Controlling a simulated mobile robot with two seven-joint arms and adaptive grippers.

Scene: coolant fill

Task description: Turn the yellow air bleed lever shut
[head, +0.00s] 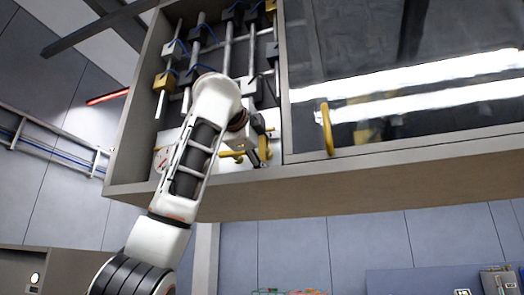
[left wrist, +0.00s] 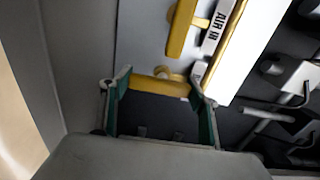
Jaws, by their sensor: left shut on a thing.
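My left gripper (head: 263,140) reaches up into the open left bay of the cabinet. In the left wrist view, the green-padded fingers (left wrist: 162,100) are shut on a yellow lever (left wrist: 158,86), which lies crosswise between them. A label beside this lever is mostly hidden. A second yellow lever (left wrist: 182,30), turned crosswise to the held one, sits beyond it beside a white label starting with "AIR". In the head view a yellow lever (head: 232,154) shows just left of the gripper. My right gripper is not in view.
The cabinet (head: 350,185) has a glass panel with a yellow handle (head: 327,128) right of the gripper. A round gauge (head: 161,160) sits left of my arm. Pipes and valve blocks (head: 168,80) fill the bay above.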

